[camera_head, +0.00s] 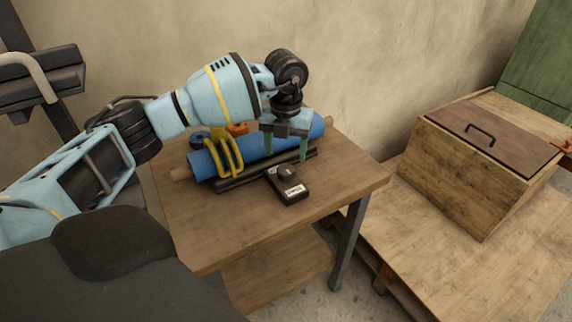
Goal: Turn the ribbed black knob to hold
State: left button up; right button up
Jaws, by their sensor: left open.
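A small black box (290,190) with a pale label lies on the wooden table near its right front part. The round black knob (286,172) sits on its top, towards the far end. The knob's ribs and its setting are too small to read. My left gripper (286,149) points down with its two green fingers apart. It is open and appears above and slightly behind the knob, with no clear contact. My right gripper is not in view.
A blue roll (202,164), a yellow curved handle (237,158) and dark bars (236,181) lie just behind and left of the box. The table's (223,229) front is clear. A wooden chest (454,170) with a handled lid stands at right.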

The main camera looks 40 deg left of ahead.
aim_at(286, 168)
pick_arm(q)
jog(key=shift+f, duration=2.7)
jog(key=shift+c, duration=0.3)
jog(key=c, duration=0.9)
